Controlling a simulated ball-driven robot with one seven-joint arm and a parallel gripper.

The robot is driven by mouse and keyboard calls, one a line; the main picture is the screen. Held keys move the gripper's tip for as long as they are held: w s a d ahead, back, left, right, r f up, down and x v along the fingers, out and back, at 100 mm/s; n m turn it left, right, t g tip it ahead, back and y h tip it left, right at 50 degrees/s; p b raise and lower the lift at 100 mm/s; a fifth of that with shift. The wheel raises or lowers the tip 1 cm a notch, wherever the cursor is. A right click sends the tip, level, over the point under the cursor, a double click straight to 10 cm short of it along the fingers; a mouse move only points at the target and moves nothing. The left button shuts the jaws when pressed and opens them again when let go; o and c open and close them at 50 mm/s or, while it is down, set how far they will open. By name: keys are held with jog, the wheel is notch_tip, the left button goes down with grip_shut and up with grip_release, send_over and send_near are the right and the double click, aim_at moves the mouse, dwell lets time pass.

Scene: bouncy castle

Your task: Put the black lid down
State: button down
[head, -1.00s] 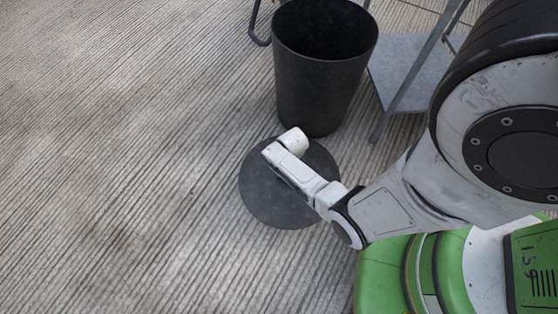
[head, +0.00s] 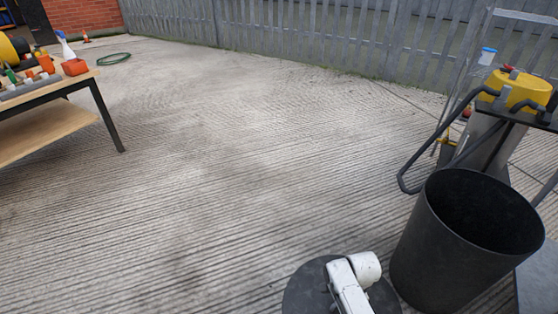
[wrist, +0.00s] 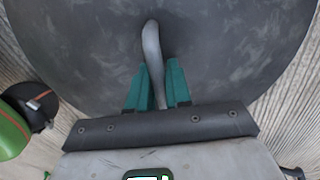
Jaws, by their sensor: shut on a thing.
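The black lid (head: 309,290) is a round dark disc at the bottom of the head view, left of the black bin and partly cut off by the frame. My white wrist covers part of it. In the wrist view the lid (wrist: 80,50) fills most of the picture, with a curved grey handle (wrist: 152,45) standing on it. My gripper (wrist: 158,80) has green fingers on either side of the handle and is shut on it. I cannot tell whether the lid touches the ground.
An open black bin (head: 440,260) stands right of the lid. A metal-framed cart (head: 500,120) with yellow equipment (head: 520,90) is behind it. A wooden table (head: 40,100) with bottles and tools is at the far left. The ridged concrete (head: 220,180) between is clear.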

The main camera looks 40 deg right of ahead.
jog(key=w+a+r+n+p, duration=0.1)
jog(key=w+a+r+n, duration=1.8)
jog(key=a+r+n, duration=0.25)
jog(key=s+r+p, duration=0.4)
jog(key=r+p, duration=0.7)
jog(key=p, duration=0.1)
jog(key=s+r+p, duration=0.5)
jog(key=r+p, duration=0.6)
jog(key=p, duration=0.2)
jog(key=shift+r, duration=0.15)
jog(key=shift+d, duration=0.1)
